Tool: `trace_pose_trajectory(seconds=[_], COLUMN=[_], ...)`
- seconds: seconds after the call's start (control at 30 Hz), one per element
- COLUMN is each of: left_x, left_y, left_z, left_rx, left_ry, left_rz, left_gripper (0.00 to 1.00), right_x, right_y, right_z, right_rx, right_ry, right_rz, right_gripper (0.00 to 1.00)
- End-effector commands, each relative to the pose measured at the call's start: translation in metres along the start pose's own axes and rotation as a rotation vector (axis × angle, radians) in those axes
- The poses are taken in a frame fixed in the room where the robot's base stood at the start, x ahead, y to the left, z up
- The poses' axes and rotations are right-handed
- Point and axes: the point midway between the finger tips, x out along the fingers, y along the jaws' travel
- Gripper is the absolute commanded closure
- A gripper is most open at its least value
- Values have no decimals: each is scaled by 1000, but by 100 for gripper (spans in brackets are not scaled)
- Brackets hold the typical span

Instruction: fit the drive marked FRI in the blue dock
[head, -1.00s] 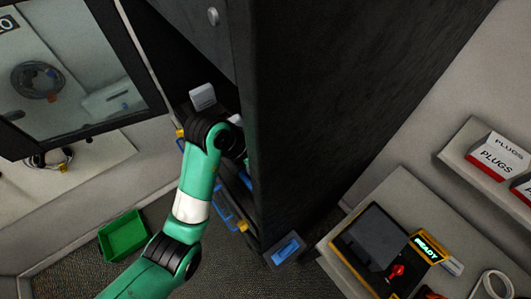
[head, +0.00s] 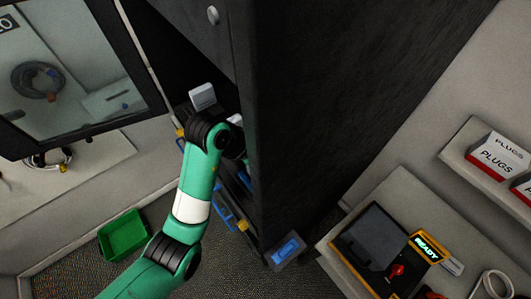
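A small blue piece on a grey block (head: 287,249) sits low beside the dark cabinet's front corner; it may be the blue dock, but I cannot tell for sure. No drive with a readable FRI mark shows. My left arm comes in from the bottom left, and its wrist reaches into the cabinet opening. The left gripper is hidden behind the cabinet's side wall. My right gripper is not in view.
The tall dark cabinet (head: 330,90) fills the middle. A pale grey piece (head: 203,96) stands in its opening. An open glazed door (head: 75,75) is at left, a green bin (head: 124,235) on the floor. A yellow-black device reading READY (head: 425,248) lies on the right bench.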

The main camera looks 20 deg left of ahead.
Motion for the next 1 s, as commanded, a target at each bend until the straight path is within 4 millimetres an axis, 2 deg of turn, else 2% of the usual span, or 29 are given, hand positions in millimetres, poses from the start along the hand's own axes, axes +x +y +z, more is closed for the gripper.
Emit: trace_pose_trajectory(seconds=[0.47,1.0], left_x=[8,8], left_y=[0,0], left_z=[-5,-5], left_rx=[0,0], left_ry=[-2,-1], left_rz=[0,0], left_gripper=[100,100], right_x=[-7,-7], right_y=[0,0], right_z=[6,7], right_rx=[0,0], right_ry=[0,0], right_rz=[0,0], right_gripper=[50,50])
